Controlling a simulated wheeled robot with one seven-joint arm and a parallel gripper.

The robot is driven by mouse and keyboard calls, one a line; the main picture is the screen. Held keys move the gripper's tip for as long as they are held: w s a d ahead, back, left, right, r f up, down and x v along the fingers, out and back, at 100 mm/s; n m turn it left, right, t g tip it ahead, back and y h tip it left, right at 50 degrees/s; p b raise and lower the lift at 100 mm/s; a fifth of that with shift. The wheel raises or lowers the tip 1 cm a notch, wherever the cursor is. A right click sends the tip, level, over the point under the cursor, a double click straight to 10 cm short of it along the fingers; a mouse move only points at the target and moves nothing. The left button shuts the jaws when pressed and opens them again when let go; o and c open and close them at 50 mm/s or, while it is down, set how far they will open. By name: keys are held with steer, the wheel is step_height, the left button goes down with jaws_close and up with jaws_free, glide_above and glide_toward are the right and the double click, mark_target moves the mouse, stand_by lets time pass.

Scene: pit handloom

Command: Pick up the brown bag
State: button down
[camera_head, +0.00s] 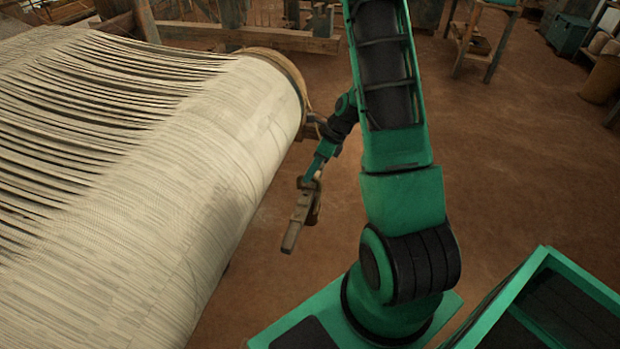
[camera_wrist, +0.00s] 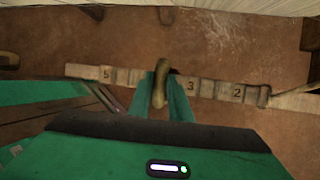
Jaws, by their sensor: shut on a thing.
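My gripper (camera_wrist: 160,88) shows at the middle of the wrist view, its two green fingers shut on a narrow tan-brown thing, the brown bag (camera_wrist: 161,68). Only a slim part of the bag shows between the fingers; the rest is hidden. In the head view my gripper (camera_head: 312,178) hangs just right of the loom's cloth roll, above the floor. Brown material, likely the bag (camera_head: 315,207), is beside it, small and partly hidden.
A wooden strip with numbers 5, 3 and 2 (camera_wrist: 222,90) runs behind the fingers. The large pale warp roll (camera_head: 225,130) fills the left. A stool (camera_head: 480,45) and a green box (camera_head: 567,33) stand at the back right. The brown floor (camera_head: 530,150) right of my arm is clear.

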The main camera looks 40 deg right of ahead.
steer(key=shift+r, duration=1.2)
steer(key=s+d, duration=0.4)
steer(key=d, duration=0.4)
steer(key=s+d, duration=0.4)
steer(key=d, duration=0.4)
